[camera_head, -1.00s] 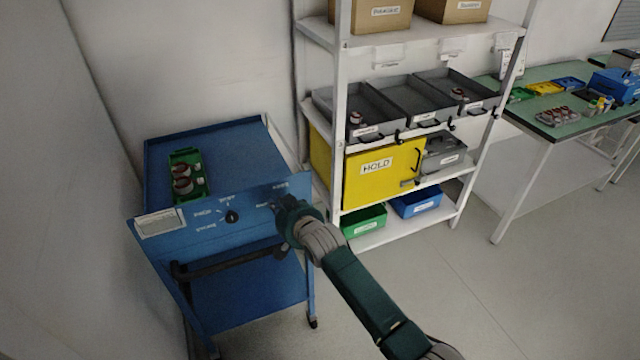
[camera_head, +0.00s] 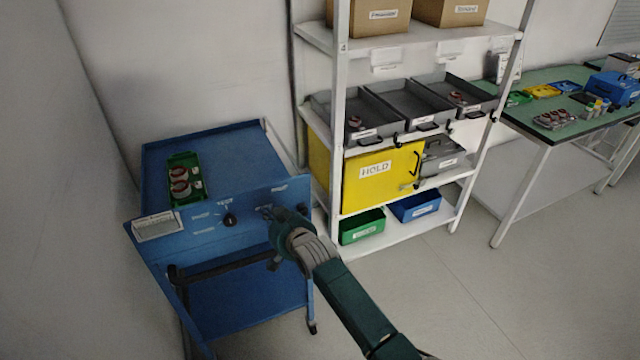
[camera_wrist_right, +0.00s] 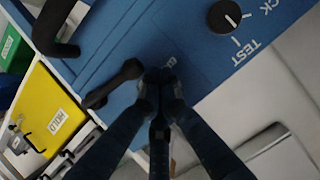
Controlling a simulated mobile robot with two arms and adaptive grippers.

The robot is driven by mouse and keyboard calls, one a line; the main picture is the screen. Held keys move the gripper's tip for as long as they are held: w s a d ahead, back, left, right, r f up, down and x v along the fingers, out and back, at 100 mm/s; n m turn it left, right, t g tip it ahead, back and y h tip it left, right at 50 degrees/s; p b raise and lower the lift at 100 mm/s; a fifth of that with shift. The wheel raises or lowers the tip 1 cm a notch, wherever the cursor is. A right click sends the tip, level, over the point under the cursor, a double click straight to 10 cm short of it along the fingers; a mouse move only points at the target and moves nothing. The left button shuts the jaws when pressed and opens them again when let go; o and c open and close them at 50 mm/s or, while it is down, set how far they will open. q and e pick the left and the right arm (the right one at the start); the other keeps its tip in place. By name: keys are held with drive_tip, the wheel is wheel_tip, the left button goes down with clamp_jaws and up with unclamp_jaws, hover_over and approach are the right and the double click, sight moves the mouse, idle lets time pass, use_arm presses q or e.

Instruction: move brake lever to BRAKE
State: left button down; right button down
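The blue cart (camera_head: 225,165) stands at the left with a sloped blue front panel (camera_head: 185,235). My right gripper (camera_head: 268,212) is at the right part of this panel. In the right wrist view, the gripper's dark fingertips (camera_wrist_right: 160,78) come together close to the panel and look shut. They cover part of a white label that starts with B. A black lever-like part (camera_wrist_right: 115,85) lies just left of the fingertips. I cannot tell whether they touch it. In the head view the gripper hides this area. My left gripper is out of view.
A black knob (camera_head: 230,219) sits mid-panel near the TEST label; it also shows in the wrist view (camera_wrist_right: 224,16). A green tray (camera_head: 186,178) with parts lies on the cart. A shelf with a yellow HOLD box (camera_head: 400,160) stands close right. Floor (camera_head: 470,290) is clear.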

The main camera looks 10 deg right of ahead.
drive_tip(key=v, duration=1.2)
idle(0.4)
